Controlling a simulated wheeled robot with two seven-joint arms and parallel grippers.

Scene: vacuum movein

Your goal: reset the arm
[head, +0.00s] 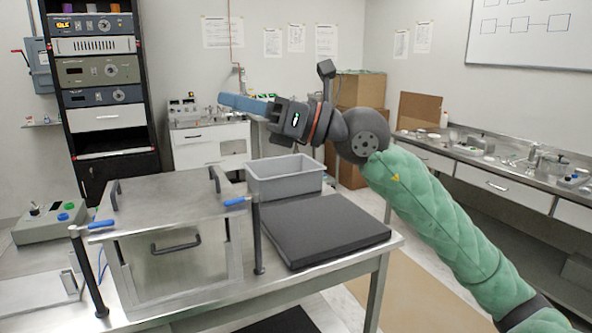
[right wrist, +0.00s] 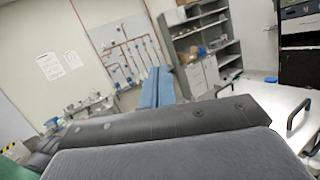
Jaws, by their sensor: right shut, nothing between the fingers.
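My right arm comes in from the right in the head view, in a green padded sleeve. Its gripper (head: 243,104) has blue fingers, held together with nothing between them. It is raised in the air above the table, pointing left, above and behind the grey bin. The right wrist view shows the blue fingers (right wrist: 158,88) side by side, with wall and shelving beyond them. My left gripper is not in either view.
A steel table (head: 345,258) carries a metal box with a handled lid (head: 165,195), a grey bin (head: 285,178), a black pad (head: 318,235) and a control box (head: 45,222). Posts with blue-tipped levers stand beside the metal box. Cardboard boxes (head: 358,92) and a side bench (head: 500,185) lie beyond.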

